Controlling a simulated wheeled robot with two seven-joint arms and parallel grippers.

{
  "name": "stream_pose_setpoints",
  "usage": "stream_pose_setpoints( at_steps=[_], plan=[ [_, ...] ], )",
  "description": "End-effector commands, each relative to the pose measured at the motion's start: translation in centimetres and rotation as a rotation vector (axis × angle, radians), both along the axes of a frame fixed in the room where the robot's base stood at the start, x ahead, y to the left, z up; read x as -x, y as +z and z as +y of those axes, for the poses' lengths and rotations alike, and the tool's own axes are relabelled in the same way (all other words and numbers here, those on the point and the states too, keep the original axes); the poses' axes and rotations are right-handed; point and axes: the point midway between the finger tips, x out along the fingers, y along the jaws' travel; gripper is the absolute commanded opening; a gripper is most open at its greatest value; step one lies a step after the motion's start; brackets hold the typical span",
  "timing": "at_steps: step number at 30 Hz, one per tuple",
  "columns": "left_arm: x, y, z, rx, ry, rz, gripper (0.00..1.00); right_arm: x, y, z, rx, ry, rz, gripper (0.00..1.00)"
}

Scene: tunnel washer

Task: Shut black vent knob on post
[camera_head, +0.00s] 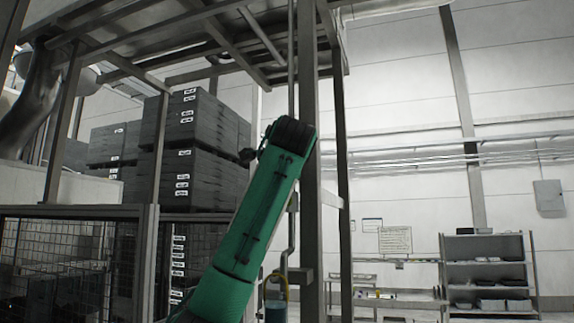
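No black vent knob can be made out for certain on the post. My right gripper is not in view.
A thin pipe (291,70) runs down beside the post. A yellow loop (277,279) hangs low by the post. Stacked dark crates (205,140) stand behind a frame at left. A mesh fence (60,255) is lower left. Shelves (487,262) stand far right.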

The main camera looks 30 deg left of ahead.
Motion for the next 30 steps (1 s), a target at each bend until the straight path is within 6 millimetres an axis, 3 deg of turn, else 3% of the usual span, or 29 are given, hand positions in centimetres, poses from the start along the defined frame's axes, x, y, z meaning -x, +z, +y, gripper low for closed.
stream_pose_setpoints(
  at_steps=[15,16,18,30],
  plan=[
    [-0.09,-0.2,-0.04,-0.017,-0.001,0.009,0.0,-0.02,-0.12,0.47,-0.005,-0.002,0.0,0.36],
    [-0.1,-0.21,-0.05,-0.017,-0.001,0.009,0.21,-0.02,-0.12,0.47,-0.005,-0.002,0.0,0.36],
    [-0.09,-0.2,-0.04,-0.016,-0.001,0.008,0.33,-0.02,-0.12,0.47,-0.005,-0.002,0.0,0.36],
    [0.56,-0.27,-0.48,-0.016,-0.001,0.005,0.33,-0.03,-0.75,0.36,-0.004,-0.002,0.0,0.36]
  ],
)
